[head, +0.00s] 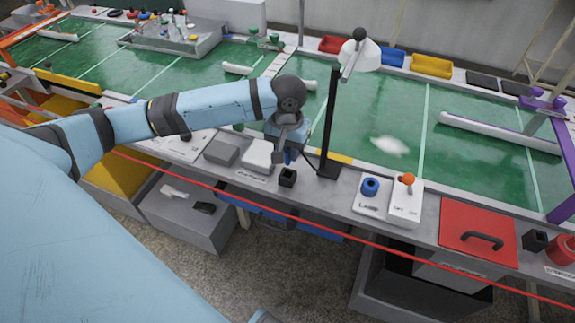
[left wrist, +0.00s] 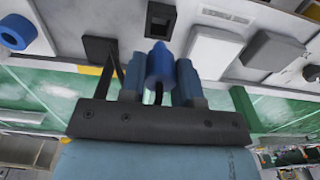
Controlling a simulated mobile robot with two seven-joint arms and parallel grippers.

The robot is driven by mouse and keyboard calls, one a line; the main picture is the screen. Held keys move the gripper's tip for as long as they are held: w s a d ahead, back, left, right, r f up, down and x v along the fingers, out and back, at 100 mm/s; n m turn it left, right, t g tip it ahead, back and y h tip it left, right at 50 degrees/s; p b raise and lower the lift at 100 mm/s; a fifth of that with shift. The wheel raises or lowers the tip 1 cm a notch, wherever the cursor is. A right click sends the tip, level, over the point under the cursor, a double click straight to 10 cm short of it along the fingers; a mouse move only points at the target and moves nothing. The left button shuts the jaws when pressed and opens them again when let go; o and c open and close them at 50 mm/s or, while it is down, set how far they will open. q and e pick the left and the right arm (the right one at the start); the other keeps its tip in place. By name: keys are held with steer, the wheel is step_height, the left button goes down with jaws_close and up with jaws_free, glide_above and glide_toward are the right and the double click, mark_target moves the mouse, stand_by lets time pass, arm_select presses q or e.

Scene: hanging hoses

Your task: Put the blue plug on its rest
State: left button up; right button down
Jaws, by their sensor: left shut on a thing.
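My left gripper (head: 287,155) is above the bench edge, left of the lamp post. In the left wrist view my left gripper (left wrist: 160,85) is shut on the blue plug (left wrist: 160,63), with a blue-grey finger on each side of it. Only a small blue part of the plug (head: 288,157) shows in the head view. A small black square holder with a square opening (head: 287,177), which may be the rest, stands on the bench just below the gripper. The holder (left wrist: 160,18) lies beyond the plug's tip in the left wrist view. The plug appears apart from it. My right gripper is not in view.
A black lamp post (head: 329,125) with a white shade stands close right of the gripper. A blue ring socket (head: 370,187) sits on a white plate labelled LAMP. White (head: 258,155) and grey (head: 221,150) boxes stand left. A red rope (head: 330,237) runs along the front.

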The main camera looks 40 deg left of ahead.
mark_target(288, 165)
arm_select(q)
step_height(288, 165, down, 6)
steer(key=shift+f+b, duration=0.1)
steer(key=shift+b, duration=0.5)
steer(key=o, duration=0.9)
steer(key=shift+f, duration=0.1)
